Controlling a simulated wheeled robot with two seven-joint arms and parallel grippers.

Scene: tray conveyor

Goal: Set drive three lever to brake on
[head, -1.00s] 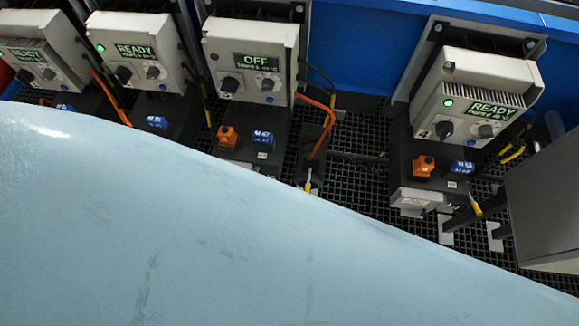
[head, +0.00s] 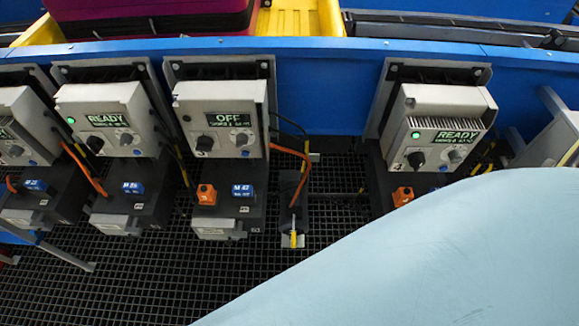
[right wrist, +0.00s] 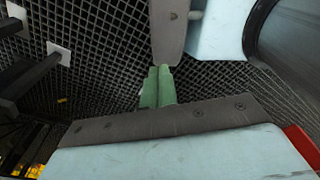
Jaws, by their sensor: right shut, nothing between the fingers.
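Drive three (head: 220,118) is a pale grey unit with a dark display reading OFF and two knobs, in the middle of the head view. Right of its motor block stands a dark post (head: 293,205) with a yellow-tipped lever (head: 293,238) at its front, pointing down in the picture. Any brake marking there is too small to read. My right gripper (right wrist: 157,80) shows only in the right wrist view, its green fingers shut and empty above the dark floor grating. No lever shows near its fingertips. My left gripper is not in view.
Drive four (head: 437,125) reads READY at the right, and another READY drive (head: 110,118) stands at the left. An orange cable (head: 300,165) runs beside drive three. The blue conveyor frame (head: 330,90) lies behind. My own pale blue arm part covers the lower right.

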